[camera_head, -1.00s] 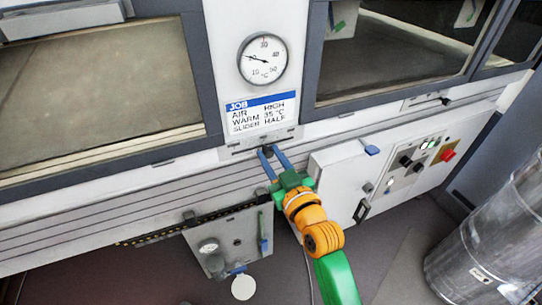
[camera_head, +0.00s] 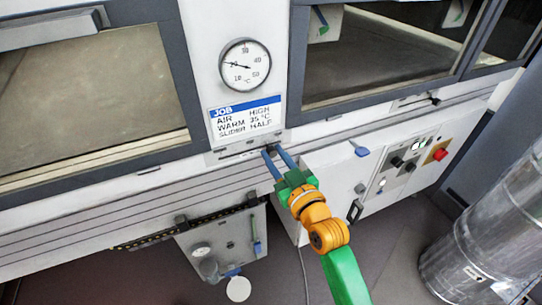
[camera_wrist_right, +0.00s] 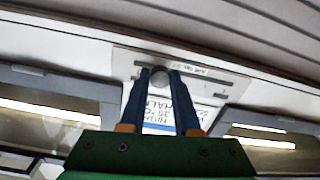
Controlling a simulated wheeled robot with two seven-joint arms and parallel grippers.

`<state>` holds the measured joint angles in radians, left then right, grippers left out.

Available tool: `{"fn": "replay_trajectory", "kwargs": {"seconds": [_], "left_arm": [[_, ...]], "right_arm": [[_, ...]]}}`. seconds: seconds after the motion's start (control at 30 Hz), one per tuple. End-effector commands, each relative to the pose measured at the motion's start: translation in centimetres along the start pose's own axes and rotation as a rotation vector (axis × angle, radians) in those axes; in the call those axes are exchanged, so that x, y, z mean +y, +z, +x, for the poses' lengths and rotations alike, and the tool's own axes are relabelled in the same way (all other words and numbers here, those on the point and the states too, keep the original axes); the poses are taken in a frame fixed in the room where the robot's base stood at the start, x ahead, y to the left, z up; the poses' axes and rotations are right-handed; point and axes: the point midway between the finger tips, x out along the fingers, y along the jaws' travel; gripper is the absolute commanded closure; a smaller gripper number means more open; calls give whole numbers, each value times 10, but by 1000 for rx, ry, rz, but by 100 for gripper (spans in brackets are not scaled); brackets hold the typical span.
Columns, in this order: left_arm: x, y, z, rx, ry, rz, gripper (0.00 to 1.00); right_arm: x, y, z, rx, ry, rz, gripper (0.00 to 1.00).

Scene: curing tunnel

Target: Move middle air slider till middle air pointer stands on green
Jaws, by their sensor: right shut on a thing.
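The middle air slider is a round grey knob (camera_wrist_right: 160,76) on a slotted metal plate (camera_wrist_right: 209,79) below the job card. The plate (camera_head: 222,154) also shows in the head view. My right gripper (camera_head: 271,150) is shut on the knob, right of the plate's middle in the head view; in the wrist view the knob sits between its blue fingertips (camera_wrist_right: 159,72). Behind the middle window, a small white panel (camera_head: 333,15) bears a green mark and a dark pointer-like line. They are too small to tell whether the pointer is on green. My left gripper is out of view.
A job card (camera_head: 245,119) reads air high, warm 35 °C, slider half. A round thermometer (camera_head: 245,66) hangs above it. A control box with knobs and a red button (camera_head: 440,154) is at right. A metal drum (camera_head: 490,235) stands at lower right.

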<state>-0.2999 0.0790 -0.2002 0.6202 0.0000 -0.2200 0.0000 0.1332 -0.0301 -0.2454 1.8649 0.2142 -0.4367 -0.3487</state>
Motion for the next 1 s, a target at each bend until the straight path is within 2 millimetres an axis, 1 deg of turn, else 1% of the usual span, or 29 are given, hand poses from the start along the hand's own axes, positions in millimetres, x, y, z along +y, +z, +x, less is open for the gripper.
{"fn": "replay_trajectory", "kwargs": {"seconds": [0.07,0.1,0.17,0.2,0.43,0.5,0.57,0.7,0.8,0.9,1.0], "left_arm": [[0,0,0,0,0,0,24],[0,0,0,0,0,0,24],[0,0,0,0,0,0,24],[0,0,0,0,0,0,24],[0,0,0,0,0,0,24],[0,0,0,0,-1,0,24],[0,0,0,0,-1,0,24],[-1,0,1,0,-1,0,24],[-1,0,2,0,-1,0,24],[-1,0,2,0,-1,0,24],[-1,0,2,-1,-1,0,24]], "right_arm": [[-1,1,0,-3,-1,1,100],[-1,1,0,-3,-1,1,61],[-1,1,0,-3,-1,1,45],[-1,1,0,-3,-1,1,39],[-1,1,0,-3,-1,1,39],[-1,1,-3,-3,-1,1,39],[-1,2,-12,-3,-1,1,39],[0,2,-44,-4,-2,0,39],[0,3,-61,-5,-2,1,39],[0,2,-70,-4,-1,1,39],[0,1,-72,-3,-1,1,39]]}}
